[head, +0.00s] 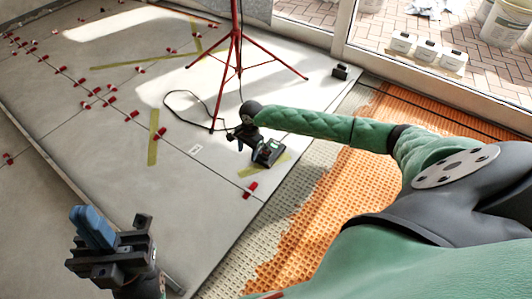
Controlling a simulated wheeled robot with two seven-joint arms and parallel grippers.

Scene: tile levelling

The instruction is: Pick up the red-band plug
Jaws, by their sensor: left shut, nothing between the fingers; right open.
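I cannot make out a red-band plug in the head view. A black cable (168,104) loops on the grey tiles beside the red tripod. My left gripper (94,228), with blue fingers, is shut and empty at the lower left, well apart from the cable and device.
A red tripod (237,38) stands on the tiles. Several red levelling wedges (250,190) line the tile joints. Yellow tape strips (154,136) lie on the floor. Orange matting (345,175) borders the tiles on the right. A small black box (340,72) sits near the window frame.

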